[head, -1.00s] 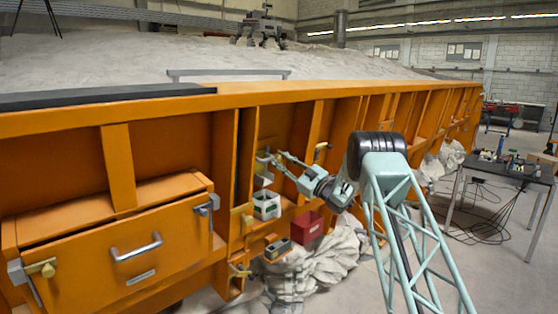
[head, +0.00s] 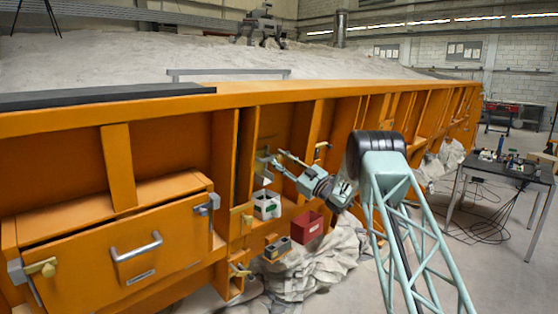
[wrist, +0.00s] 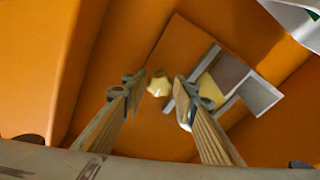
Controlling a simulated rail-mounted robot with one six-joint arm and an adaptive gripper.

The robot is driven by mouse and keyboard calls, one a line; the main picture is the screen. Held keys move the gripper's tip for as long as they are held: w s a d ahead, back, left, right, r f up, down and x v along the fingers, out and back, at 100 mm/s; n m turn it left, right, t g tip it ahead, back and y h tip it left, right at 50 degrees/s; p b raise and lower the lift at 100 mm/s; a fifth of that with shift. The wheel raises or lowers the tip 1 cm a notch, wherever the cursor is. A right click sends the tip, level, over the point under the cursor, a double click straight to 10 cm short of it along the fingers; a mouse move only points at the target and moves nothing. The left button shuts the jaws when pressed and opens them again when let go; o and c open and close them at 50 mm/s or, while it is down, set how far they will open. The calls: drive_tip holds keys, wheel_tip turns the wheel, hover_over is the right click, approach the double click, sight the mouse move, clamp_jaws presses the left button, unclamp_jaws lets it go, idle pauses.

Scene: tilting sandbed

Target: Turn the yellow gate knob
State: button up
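The yellow knob (wrist: 158,87) shows in the wrist view as a small yellow, faceted piece against the orange panel. It lies between and beyond the fingertips of my gripper (wrist: 157,90). My gripper is open, with a finger on each side of the knob and a gap to it in the picture; how far off it is in depth I cannot tell. Right of the knob is a grey metal frame (wrist: 258,95) with a yellow patch inside. In the head view my gripper (head: 276,158) reaches into an orange bay beside a grey bracket (head: 261,165); the knob cannot be made out there.
Below my gripper stand a white box with a green mark (head: 267,206), a red bin (head: 306,229) and a small grey box (head: 277,249). Orange ribs (head: 312,140) flank the bay. A drawer front (head: 100,262) is at left, a table (head: 510,170) at right.

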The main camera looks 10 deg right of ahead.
drive_tip(key=shift+s+d, duration=0.1)
drive_tip(key=shift+s, duration=0.05)
drive_tip(key=v, duration=1.1)
drive_tip(key=shift+s+f, duration=0.2)
drive_tip(key=shift+s, duration=0.05)
drive_tip(key=shift+d, duration=0.15)
